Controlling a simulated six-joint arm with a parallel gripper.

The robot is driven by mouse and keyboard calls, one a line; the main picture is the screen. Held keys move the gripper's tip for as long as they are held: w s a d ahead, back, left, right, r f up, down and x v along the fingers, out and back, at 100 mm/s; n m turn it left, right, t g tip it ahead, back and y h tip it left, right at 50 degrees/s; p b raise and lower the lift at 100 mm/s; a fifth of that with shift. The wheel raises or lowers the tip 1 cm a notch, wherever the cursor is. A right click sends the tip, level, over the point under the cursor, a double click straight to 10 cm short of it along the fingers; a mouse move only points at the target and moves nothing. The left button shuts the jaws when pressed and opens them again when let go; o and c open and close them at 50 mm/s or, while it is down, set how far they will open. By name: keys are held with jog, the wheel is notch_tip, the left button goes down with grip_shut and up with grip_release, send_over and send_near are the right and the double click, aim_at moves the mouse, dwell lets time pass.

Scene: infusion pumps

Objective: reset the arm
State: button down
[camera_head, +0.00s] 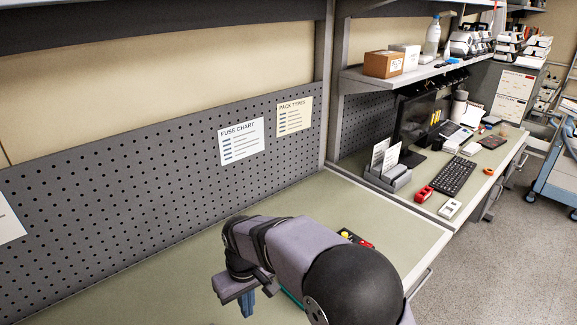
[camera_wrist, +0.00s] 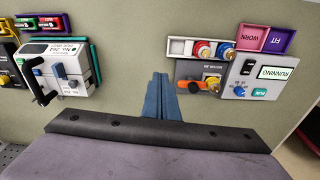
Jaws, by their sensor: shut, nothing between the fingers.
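My gripper (camera_wrist: 160,80) shows in the wrist view as two blue fingers side by side, shut and empty. It points at bare bench between the pump on the left and the devices on the right. In the head view my gripper (camera_head: 247,303) hangs at the left end of my bent arm, above the bench (camera_head: 150,295). My arm hides much of the bench's front right part there.
In the wrist view a white pump (camera_wrist: 62,72) with a black handle stands left.

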jog(key=s+d+m+b, duration=0.1)
jog(key=s+d+m, duration=0.3)
jog(key=d, duration=1.2)
jog(key=s+d+f+m+b, duration=0.1)
jog(key=s+d+f+m, duration=0.2)
jog(key=s+d, duration=0.8)
jog(key=shift+s+d+f+m+g+h, duration=0.15)
jog(key=shift+s+d+m+g+h, duration=0.15)
jog(key=shift+s+m+g, duration=0.15)
